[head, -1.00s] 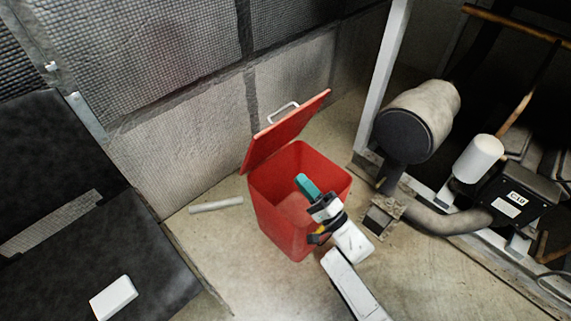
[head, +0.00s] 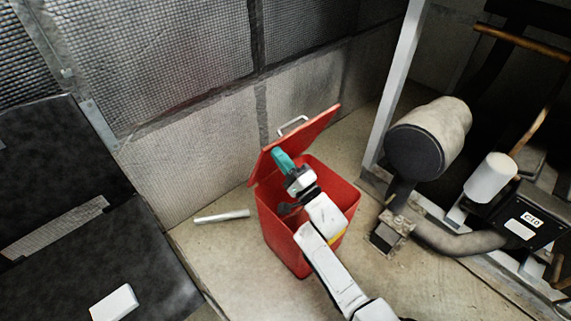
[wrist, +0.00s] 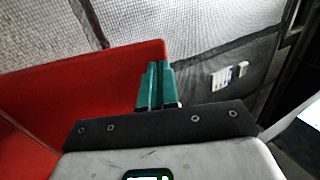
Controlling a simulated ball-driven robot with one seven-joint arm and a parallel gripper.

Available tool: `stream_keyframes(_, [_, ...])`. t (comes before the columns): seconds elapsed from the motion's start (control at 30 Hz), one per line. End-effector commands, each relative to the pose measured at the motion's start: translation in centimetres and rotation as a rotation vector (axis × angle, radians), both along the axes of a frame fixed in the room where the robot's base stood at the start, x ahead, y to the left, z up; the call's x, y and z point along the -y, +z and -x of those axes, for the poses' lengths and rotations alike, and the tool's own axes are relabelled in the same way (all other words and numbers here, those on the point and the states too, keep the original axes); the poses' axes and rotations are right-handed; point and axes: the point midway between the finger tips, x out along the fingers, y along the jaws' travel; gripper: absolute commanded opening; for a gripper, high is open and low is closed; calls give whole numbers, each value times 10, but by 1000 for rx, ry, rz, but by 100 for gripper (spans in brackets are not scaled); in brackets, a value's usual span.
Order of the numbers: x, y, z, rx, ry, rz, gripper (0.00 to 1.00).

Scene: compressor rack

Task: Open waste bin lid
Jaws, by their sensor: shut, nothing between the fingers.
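The red waste bin (head: 288,240) stands on the floor in the middle of the head view. Its red lid (head: 322,121) is raised and tilted up at the back, with a pale handle (head: 293,125) on its far side. My gripper (head: 279,158) has teal fingers and is over the bin opening, in front of the lid's inner face. In the wrist view the teal fingers (wrist: 157,84) are together with nothing between them, and the red lid (wrist: 90,90) fills the area behind and to the left. I cannot tell whether the fingertips touch the lid.
A metal rack with a grey cylinder (head: 428,139) and a white canister (head: 490,178) stands on the right. A pale bar (head: 222,216) lies on the floor left of the bin. A white box (head: 114,303) is on a dark surface at lower left. A mesh wall is behind.

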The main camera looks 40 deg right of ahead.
Motion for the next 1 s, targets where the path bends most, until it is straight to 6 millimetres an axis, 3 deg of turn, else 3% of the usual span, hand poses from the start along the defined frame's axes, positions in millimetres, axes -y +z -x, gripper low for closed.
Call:
stream_keyframes(0.43, [0, 9, -8, -26, 0, 2, 0])
stream_keyframes(0.77, [-1, 32, -48, -166, 0, 6, 0])
stream_keyframes(1.0, [-2, 37, -77, -267, 0, 9, 0])
